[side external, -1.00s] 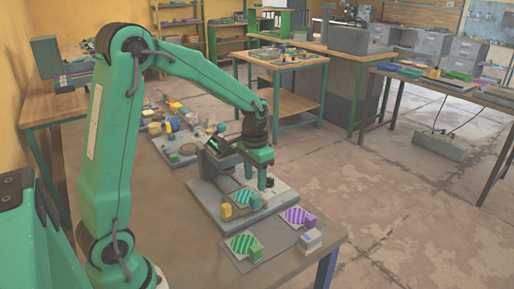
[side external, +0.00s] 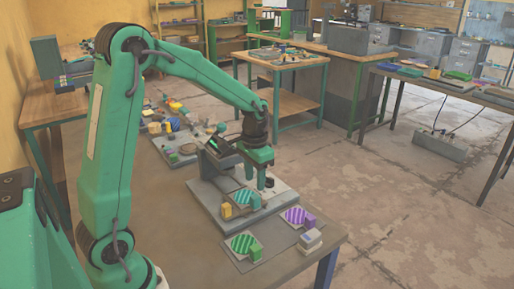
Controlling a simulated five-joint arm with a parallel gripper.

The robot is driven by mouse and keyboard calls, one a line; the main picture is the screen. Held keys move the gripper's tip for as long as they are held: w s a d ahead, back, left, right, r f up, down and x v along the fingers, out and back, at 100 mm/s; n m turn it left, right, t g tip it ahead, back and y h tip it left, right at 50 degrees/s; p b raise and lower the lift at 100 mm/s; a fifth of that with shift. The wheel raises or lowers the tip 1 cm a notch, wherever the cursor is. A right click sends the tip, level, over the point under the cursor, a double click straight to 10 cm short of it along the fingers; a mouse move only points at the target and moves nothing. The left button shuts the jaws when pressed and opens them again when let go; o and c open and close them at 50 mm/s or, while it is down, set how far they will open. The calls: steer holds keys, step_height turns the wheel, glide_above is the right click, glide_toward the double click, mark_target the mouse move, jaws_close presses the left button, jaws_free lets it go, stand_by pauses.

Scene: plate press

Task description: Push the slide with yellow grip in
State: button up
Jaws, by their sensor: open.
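The slide with the yellow grip (side external: 226,211) sits at the front left of the grey press base (side external: 207,214). A teal striped plate (side external: 243,197) with a teal block beside it lies just right of the yellow grip. My gripper (side external: 261,186) is open and points down over the press, behind and to the right of the yellow grip, apart from it. Its fingers partly hide the middle of the press. How far in the slide sits cannot be told from this view.
A tray (side external: 163,150) with several small parts lies behind. The table's front left is bare.

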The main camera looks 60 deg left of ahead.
glide_above(226, 205)
stand_by(0.3)
steer(key=shift+f, duration=0.15)
steer(key=shift+f, duration=3.8)
jaws_close()
